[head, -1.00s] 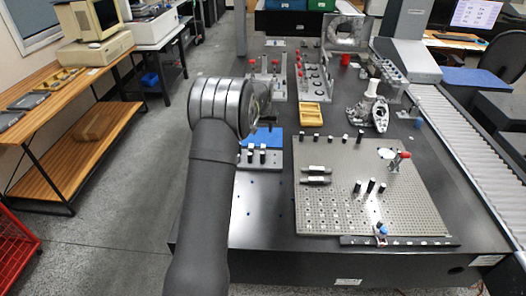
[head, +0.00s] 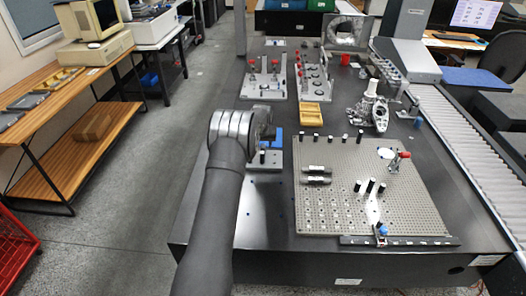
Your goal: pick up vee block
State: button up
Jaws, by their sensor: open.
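My gripper (head: 267,132) is partly hidden behind my own wrist, above the left part of the dark table. It is open, and I see nothing held in it. Below and beside it are a blue pad (head: 277,141) and a grey plate (head: 265,167) with a dark post, both partly covered by my arm. I cannot surely pick out the vee block. Two small grey blocks (head: 316,180) lie side by side on the perforated plate to the right of my gripper, but their shape is too small to tell.
The perforated plate (head: 400,205) carries several dark posts and a red-handled clamp (head: 399,160). A yellow tray (head: 311,116) and fixtures with red knobs (head: 263,86) stand farther back. A metal casting (head: 368,115) stands at right. The table front left of the plate is mostly clear.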

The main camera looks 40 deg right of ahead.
aim_at(263, 148)
jog(key=shift+x, duration=1.9)
grip_shut()
jog(key=shift+r, duration=0.1)
